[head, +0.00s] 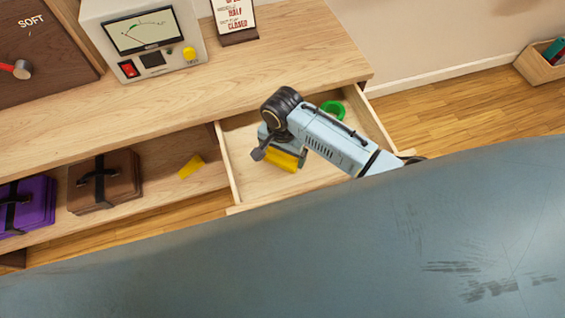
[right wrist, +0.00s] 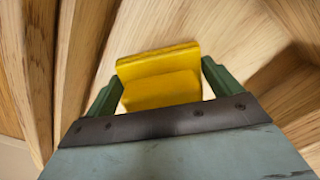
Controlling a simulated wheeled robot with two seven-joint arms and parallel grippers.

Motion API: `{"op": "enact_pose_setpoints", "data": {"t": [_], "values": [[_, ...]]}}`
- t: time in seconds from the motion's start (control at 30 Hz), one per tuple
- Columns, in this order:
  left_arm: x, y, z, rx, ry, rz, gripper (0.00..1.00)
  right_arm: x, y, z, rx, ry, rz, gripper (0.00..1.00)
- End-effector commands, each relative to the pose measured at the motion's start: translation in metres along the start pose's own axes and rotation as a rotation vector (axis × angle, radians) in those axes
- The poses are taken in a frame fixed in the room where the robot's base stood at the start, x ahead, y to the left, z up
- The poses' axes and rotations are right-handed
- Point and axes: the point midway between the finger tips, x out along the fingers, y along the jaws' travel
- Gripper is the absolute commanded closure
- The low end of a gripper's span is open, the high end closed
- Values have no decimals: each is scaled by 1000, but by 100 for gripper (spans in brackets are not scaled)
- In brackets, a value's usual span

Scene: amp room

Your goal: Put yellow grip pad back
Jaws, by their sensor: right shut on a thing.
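My right gripper (head: 287,158) reaches into the open drawer from the right in the head view. It is shut on a yellow grip pad (head: 279,160), which is over the drawer's floor; I cannot tell whether the pad touches it. In the right wrist view, the yellow pad (right wrist: 160,88) sits between the two green fingers of the right gripper (right wrist: 160,82). A second yellow pad (head: 191,166) lies on the open shelf left of the drawer. The drawer (head: 318,177) is pulled out. My left gripper is not in view.
A green ring (head: 333,110) lies in the drawer behind my right arm. A brown case (head: 104,180) and a purple case (head: 27,205) stand on the shelf at left. A meter box (head: 143,42) and a sign (head: 234,17) stand on the wooden top (head: 285,60) above.

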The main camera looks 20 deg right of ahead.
Motion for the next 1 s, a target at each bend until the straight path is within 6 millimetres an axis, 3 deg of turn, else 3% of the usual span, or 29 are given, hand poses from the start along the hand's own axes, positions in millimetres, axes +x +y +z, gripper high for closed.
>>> {"op": "enact_pose_setpoints", "data": {"t": [0.1, 0.4, 0.77, 0.8, 0.87, 1.0], "values": [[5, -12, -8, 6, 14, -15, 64, 10, 0, 0, -2, 0, -1, 34], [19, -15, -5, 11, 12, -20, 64, 46, 0, 0, -3, 0, 0, 34], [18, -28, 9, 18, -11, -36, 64, 49, 0, 0, -3, 0, -2, 34], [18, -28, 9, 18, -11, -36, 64, 50, 0, 0, -3, 0, -1, 8], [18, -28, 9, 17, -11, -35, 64, 50, 0, 0, -3, 0, -1, 1], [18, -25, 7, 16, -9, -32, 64, 49, 0, 0, -3, 0, -1, 0]]}}
